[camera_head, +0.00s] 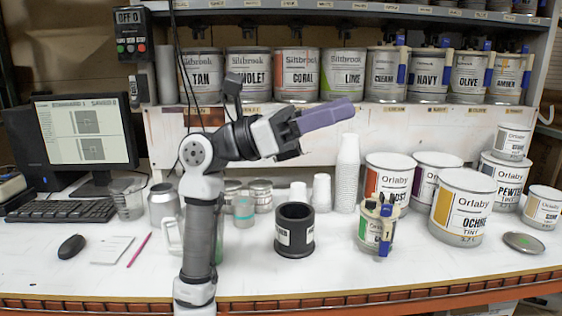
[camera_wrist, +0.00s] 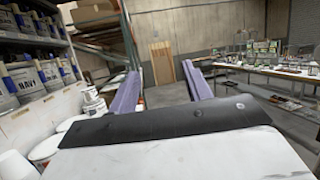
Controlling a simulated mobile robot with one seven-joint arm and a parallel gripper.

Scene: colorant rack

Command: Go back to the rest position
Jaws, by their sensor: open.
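My gripper (camera_head: 326,116) is raised above the middle of the bench in the head view, with its purple fingers pointing right and slightly up. In the wrist view the two purple fingers stand apart with nothing between them, so my gripper (camera_wrist: 160,92) is open and empty. In the head view it is in the air in front of the shelf of cans, above the black cylindrical holder (camera_head: 294,230) and the stacked white cups (camera_head: 347,175). It appears to touch nothing.
Labelled paint cans, such as the Ochre can (camera_head: 462,207), crowd the bench's right side. A small can (camera_head: 377,228) with clips stands mid-bench. A monitor (camera_head: 83,133) and keyboard (camera_head: 62,210) are at left. The shelf of colorant cans (camera_head: 296,75) runs behind. The bench's front strip is mostly clear.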

